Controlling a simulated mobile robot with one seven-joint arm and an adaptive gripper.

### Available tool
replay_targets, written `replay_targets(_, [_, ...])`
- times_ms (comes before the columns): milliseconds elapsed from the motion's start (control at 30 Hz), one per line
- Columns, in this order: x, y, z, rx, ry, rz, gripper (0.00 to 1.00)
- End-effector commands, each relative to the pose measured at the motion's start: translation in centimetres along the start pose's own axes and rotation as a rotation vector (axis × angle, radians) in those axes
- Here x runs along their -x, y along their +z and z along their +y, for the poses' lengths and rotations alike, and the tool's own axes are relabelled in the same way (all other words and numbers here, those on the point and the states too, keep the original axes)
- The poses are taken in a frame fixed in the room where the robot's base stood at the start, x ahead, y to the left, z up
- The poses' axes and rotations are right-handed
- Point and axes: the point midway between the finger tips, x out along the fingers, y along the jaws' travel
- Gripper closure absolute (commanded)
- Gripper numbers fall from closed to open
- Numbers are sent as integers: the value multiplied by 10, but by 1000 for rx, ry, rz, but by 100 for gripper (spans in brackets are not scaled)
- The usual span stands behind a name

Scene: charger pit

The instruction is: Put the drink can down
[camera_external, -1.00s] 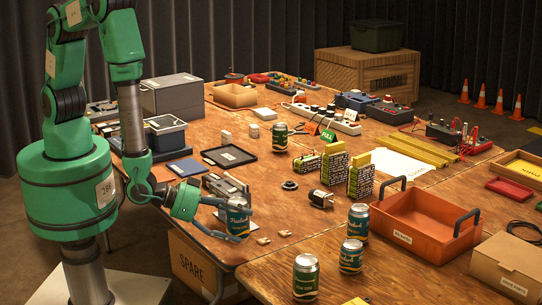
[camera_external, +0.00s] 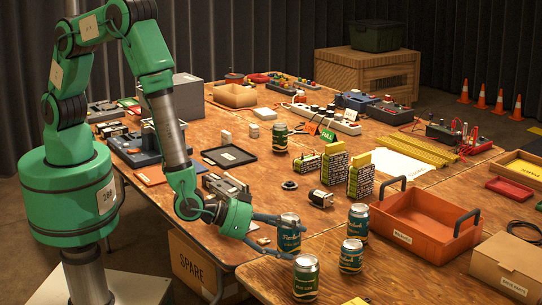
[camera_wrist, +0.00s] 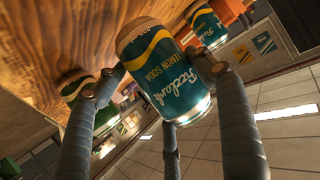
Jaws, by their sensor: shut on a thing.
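The drink can (camera_external: 289,229) is teal with a yellow band and a silver top. My gripper (camera_external: 287,242) is shut on it, with dark fingers around its sides. The can looks upright in the external view, near the seam between the two wooden tables. I cannot tell whether its base touches a table. In the wrist view the held can (camera_wrist: 163,78) reads "Lemon Soda" and sits between my fingers (camera_wrist: 165,95).
Similar cans stand close by on the near table: one at front (camera_external: 305,279), one to the right (camera_external: 351,257), one behind that (camera_external: 358,220). Another can (camera_external: 280,138) stands farther back. An orange tray (camera_external: 412,238) lies right of them. A dark motor (camera_external: 320,198) lies behind the held can.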

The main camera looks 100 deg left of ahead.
Motion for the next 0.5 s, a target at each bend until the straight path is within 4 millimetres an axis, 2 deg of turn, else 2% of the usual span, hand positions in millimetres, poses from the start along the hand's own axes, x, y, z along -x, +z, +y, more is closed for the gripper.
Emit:
replay_targets(367, [-3,-2,2,0,1,2,71])
replay_targets(500, [-6,4,2,0,0,1,71])
